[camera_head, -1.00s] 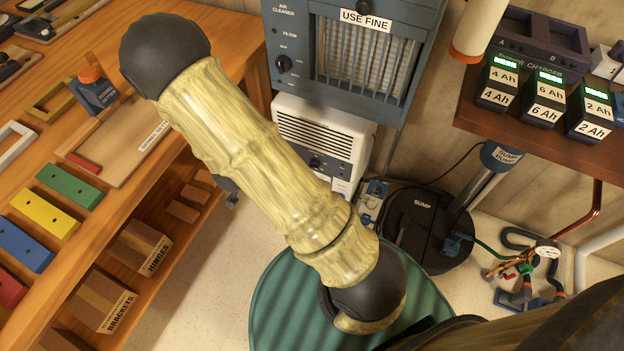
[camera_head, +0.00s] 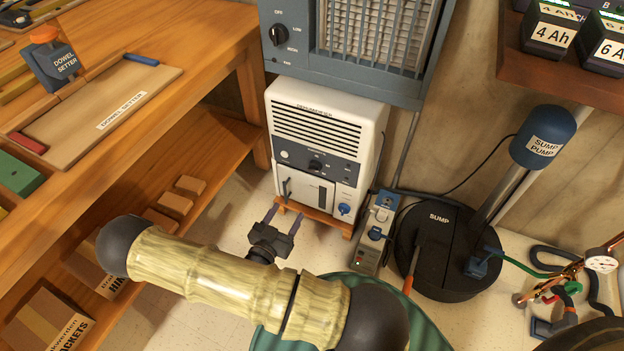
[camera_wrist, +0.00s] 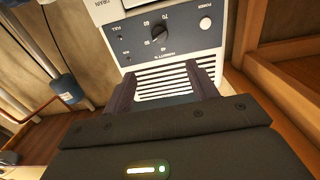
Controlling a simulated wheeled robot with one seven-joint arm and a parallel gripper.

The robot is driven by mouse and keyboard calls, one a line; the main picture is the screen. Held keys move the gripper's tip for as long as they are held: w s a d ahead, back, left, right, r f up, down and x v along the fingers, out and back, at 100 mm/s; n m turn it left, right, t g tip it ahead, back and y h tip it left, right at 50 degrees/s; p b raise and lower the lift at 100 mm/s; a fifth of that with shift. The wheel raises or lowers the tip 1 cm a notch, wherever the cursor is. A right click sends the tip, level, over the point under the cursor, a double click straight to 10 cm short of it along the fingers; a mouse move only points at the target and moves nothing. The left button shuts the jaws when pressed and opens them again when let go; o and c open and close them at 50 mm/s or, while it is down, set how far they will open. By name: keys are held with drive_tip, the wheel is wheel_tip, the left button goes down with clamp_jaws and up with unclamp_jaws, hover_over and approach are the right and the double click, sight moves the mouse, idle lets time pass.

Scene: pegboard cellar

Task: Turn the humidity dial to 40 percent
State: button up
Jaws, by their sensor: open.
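The dehumidifier (camera_head: 330,118) is a white box with a slotted grille and a dark control panel, low beneath the blue air cleaner. Its black humidity dial (camera_head: 316,165) sits mid-panel and shows larger in the wrist view (camera_wrist: 158,34), ringed by numbers including 60 and 70. The pointer's exact setting is too small to read. My gripper (camera_head: 283,217) is open and empty in front of the dehumidifier's lower left, apart from the dial. In the wrist view its fingers (camera_wrist: 162,80) frame the grille, with the dial beyond the fingertips.
A wooden bench (camera_head: 190,40) with a lower shelf stands left. A power strip (camera_head: 376,232) and the black sump lid (camera_head: 440,235) are right of the dehumidifier. The air cleaner (camera_head: 290,60) overhangs it.

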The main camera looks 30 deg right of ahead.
sight(313, 170)
drive_tip(key=shift+d, duration=0.1)
drive_tip(key=b+x, duration=0.6)
drive_tip(key=x, duration=1)
drive_tip(key=shift+w+d, duration=0.2)
drive_tip(key=shift+w, duration=0.05)
drive_tip(key=shift+w+d+r, duration=0.1)
drive_tip(key=shift+w+d, duration=0.1)
drive_tip(key=shift+d, duration=0.1)
drive_tip(key=c, duration=1)
drive_tip(key=shift+o, duration=0.2)
